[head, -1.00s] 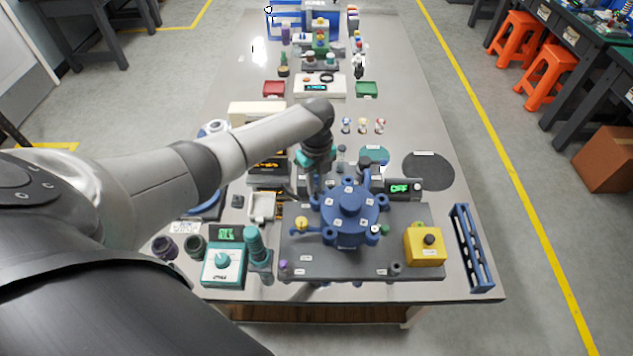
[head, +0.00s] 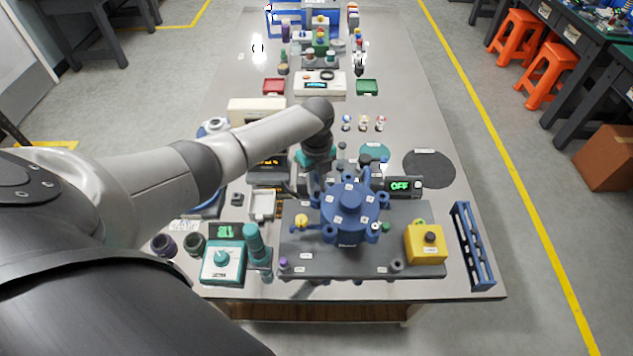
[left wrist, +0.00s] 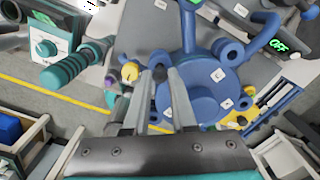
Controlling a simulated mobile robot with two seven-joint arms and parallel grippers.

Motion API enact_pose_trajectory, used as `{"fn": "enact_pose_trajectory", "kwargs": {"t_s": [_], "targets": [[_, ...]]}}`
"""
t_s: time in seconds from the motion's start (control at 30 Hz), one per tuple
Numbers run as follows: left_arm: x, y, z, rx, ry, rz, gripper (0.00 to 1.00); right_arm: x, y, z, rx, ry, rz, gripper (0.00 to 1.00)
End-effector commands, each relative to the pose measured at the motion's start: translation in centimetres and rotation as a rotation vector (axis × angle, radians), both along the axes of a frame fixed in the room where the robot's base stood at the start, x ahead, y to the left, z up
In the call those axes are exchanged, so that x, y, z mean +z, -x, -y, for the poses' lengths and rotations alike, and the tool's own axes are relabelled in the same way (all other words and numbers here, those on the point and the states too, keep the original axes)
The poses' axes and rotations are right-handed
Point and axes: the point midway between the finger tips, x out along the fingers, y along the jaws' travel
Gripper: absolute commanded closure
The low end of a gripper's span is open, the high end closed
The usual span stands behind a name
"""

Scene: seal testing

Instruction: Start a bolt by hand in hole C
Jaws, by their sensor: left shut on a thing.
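The blue round housing (head: 349,206) stands on a grey base plate in the head view, with bosses around its rim and small white letter labels on top. It fills the upper right of the left wrist view (left wrist: 205,100). My left gripper (head: 322,190) is at the housing's left rear edge in the head view, partly hidden by its own arm. In the left wrist view its fingers (left wrist: 161,82) are shut on a small dark piece beside the housing. I cannot tell whether it is a bolt, or which hole is under it. My right gripper is out of view.
A yellow box with a dark knob (head: 427,243) sits at the plate's right, near a blue rack (head: 472,245). A teal-handled tool (head: 256,247) and a teal dial box (head: 222,262) stand left. An OFF display (head: 400,186) is behind. The table's far middle is clearer.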

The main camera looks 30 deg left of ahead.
Motion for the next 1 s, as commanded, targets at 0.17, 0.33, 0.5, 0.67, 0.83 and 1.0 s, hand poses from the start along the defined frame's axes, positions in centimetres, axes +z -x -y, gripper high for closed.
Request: {"fn": "enact_pose_trajectory", "kwargs": {"t_s": [0.17, 0.33, 0.5, 0.67, 0.83, 1.0], "targets": [[-0.19, -0.03, 0.01, 0.0, 0.0, 0.0, 1.0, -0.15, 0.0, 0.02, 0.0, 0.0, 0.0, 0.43], [-0.16, -0.03, 0.01, 0.0, 0.0, 0.001, 1.0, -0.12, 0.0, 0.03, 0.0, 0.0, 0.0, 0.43], [-0.21, -0.02, 0.02, 0.0, 0.0, 0.001, 1.0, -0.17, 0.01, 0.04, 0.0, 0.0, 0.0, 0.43], [-0.47, -0.02, 0.02, 0.0, 0.0, 0.0, 1.0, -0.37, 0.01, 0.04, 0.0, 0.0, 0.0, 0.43], [-0.8, -0.01, 0.02, 0.0, 0.0, 0.0, 1.0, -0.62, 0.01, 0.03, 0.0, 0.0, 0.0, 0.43], [-0.93, -0.03, 0.01, 0.0, 0.0, 0.0, 1.0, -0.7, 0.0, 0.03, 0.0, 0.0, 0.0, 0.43]]}}
